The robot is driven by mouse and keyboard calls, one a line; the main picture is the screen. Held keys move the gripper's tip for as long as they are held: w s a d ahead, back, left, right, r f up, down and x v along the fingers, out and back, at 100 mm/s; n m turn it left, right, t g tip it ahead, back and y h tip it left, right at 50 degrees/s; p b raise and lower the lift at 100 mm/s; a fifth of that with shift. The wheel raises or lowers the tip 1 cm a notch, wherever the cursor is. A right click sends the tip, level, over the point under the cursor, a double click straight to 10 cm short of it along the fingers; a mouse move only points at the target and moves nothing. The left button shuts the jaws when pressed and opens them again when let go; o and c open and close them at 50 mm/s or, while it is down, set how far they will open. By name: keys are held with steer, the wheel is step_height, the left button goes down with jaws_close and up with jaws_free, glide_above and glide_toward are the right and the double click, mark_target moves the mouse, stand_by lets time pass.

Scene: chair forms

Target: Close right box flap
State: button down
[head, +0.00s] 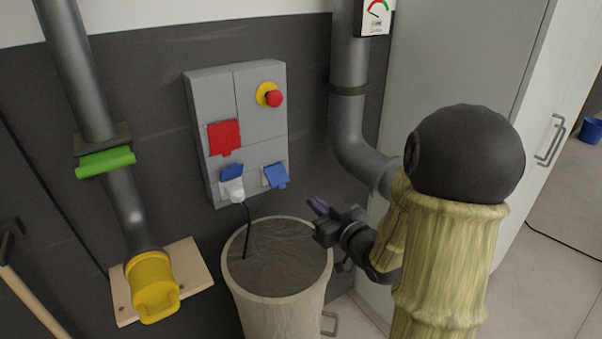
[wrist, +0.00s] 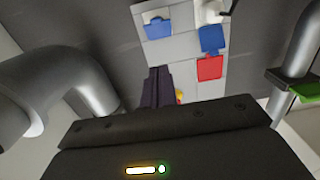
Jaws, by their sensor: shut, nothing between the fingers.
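The grey wall box (head: 238,125) carries several coloured flaps. The right blue flap (head: 277,175) sits at the box's lower right, tilted out from the face, so it looks open. In the wrist view this flap (wrist: 157,28) is at the upper left of the box. My gripper (head: 318,205) is below and to the right of the flap, apart from it. Its dark purple fingers (wrist: 156,86) are together and empty, pointing toward the box.
A left blue flap (head: 232,172) stands raised above a white plug (head: 234,190) with a black cable. A red flap (head: 224,137) and red emergency button (head: 275,98) are above. A bin (head: 285,300) stands below; a grey pipe (head: 350,130) runs right of the box.

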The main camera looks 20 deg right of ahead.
stand_by(0.4)
steer(key=p, duration=0.5)
glide_toward(280, 183)
step_height(280, 183, up, 3)
steer(key=w, duration=0.3)
steer(key=shift+w+a+f+p, duration=0.15)
steer(key=shift+w+a+f, duration=0.2)
steer(key=shift+f, duration=0.25)
steer(key=shift+w+a+f+p, duration=0.15)
steer(key=shift+w+a+f, duration=0.15)
steer(key=shift+w+f, duration=0.25)
steer(key=shift+w+a+f, duration=0.15)
steer(key=shift+w+f, duration=0.15)
steer(key=shift+f, duration=0.2)
